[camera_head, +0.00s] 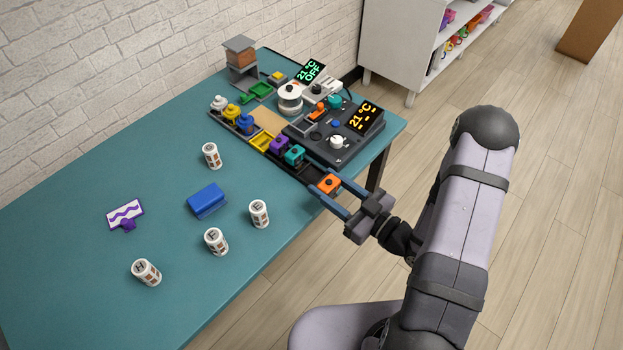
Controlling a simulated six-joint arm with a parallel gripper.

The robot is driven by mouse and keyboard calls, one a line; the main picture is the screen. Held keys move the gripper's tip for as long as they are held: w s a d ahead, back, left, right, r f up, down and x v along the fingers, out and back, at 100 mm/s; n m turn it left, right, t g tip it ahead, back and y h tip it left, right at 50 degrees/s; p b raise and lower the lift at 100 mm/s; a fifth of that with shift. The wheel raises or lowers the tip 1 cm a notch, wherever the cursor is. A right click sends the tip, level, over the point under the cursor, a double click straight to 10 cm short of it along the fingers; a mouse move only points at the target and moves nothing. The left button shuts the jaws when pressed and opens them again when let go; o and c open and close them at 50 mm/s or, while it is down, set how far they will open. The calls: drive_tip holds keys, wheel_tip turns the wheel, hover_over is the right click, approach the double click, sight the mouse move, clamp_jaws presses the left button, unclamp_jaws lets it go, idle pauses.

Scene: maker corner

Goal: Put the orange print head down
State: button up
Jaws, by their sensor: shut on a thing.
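The orange print head (328,184) is a small block with a dark round spot on top. My gripper (329,187) is shut on it, with one blue-grey finger on each side. The print head is at the near right end of a dark rack (309,171), by the table's right edge. I cannot tell whether it touches the rack or hangs just above it. A yellow head (261,139), a purple head (279,146) and a teal head (294,155) stand in the same rack, with a dark bare stretch between the teal and orange ones.
A dark machine (335,143) with knobs and a "21 °C" display (363,116) stands close behind the rack. Several labelled white cylinders (216,241), a blue block (206,201) and a purple-and-white piece (126,215) lie on the teal table (80,260). The table's front left is clear.

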drive_tip(key=w+a+r+n+g+y+b, duration=0.1)
drive_tip(key=w+a+r+n+g+b, duration=0.1)
drive_tip(key=w+a+r+b, duration=0.4)
drive_tip(key=w+d+f+m+t+h+p, duration=0.1)
drive_tip(key=w+d+f+m+t, duration=0.1)
drive_tip(key=w, duration=0.3)
drive_tip(key=shift+d+h+p, duration=0.3)
drive_tip(key=shift+d+p, duration=0.05)
drive_tip(key=shift+f, duration=4.8)
